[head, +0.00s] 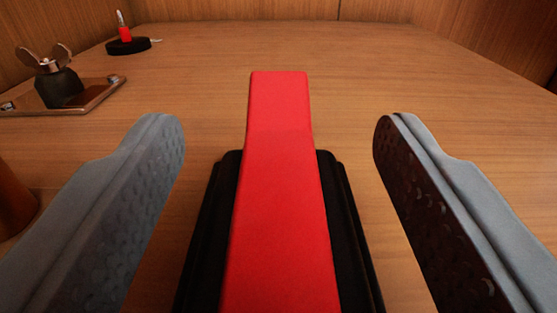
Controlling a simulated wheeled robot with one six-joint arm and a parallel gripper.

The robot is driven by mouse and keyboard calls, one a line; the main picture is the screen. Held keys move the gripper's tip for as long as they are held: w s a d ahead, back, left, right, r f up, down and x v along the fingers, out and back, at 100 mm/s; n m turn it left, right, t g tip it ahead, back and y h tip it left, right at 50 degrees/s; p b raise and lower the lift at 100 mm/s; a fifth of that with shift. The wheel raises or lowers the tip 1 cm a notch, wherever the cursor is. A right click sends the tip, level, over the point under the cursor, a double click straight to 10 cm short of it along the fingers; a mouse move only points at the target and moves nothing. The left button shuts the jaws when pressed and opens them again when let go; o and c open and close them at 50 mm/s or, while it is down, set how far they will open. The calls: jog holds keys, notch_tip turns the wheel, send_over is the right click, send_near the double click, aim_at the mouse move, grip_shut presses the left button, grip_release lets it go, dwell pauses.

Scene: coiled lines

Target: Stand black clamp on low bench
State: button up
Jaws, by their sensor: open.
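My gripper (279,120) is open, with one grey finger at the left and one at the right. Between the fingers is a black object (345,230) with a long red bar (280,190) over its middle. It may be the black clamp, but its full shape is cut off by the lower frame edge. Gaps show between it and both fingers. It seems to stand on a wooden surface (330,50), though its underside is hidden. I cannot tell whether this surface is the low bench.
A brown rounded thing (12,200) is at the left edge. Wooden walls close the back; the right side is clear.

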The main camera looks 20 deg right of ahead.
jog(key=v, duration=1.2)
jog(key=shift+r, duration=0.2)
